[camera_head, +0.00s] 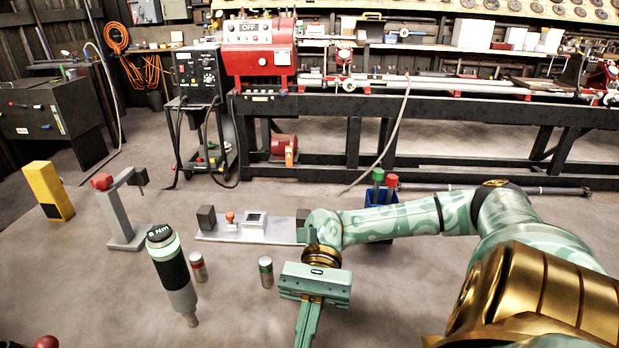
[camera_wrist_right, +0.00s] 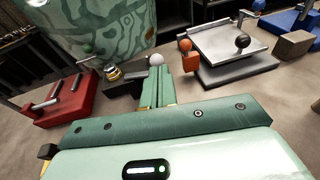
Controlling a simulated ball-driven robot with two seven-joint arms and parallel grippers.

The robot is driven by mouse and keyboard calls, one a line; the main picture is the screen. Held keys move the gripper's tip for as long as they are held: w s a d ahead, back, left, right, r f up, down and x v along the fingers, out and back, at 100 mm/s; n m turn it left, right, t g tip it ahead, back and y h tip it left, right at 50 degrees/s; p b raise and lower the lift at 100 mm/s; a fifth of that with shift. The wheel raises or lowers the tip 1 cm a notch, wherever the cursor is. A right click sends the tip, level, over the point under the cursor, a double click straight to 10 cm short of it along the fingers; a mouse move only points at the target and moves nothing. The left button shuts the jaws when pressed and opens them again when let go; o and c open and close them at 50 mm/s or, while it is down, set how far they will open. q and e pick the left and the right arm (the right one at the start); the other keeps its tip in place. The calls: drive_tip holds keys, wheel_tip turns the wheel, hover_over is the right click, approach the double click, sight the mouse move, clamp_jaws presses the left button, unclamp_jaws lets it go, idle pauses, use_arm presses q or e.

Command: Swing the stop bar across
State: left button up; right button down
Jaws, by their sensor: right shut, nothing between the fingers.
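I cannot tell for certain which part is the stop bar. I cannot tell whether the fingers touch the ball. My right gripper (camera_wrist_right: 159,76) is shut and empty. It also shows in the head view (camera_head: 308,325), where its fingers point to the bottom edge and their tips are cut off. My left gripper is not in view.
A grey stand (camera_head: 118,215) with a red knob, a yellow block (camera_head: 48,192), a torque tool (camera_head: 173,272) marked 8 Nm, and two small cylinders (camera_head: 198,267) (camera_head: 266,272) stand left of my gripper. A plate (camera_head: 220,236) with blocks lies behind. The red lathe (camera_head: 258,55) is far back.

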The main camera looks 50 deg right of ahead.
drive_tip(key=b+v, duration=0.1)
drive_tip(key=v, duration=0.9)
drive_tip(key=shift+d+b, duration=0.2)
drive_tip(key=shift+b, duration=0.15)
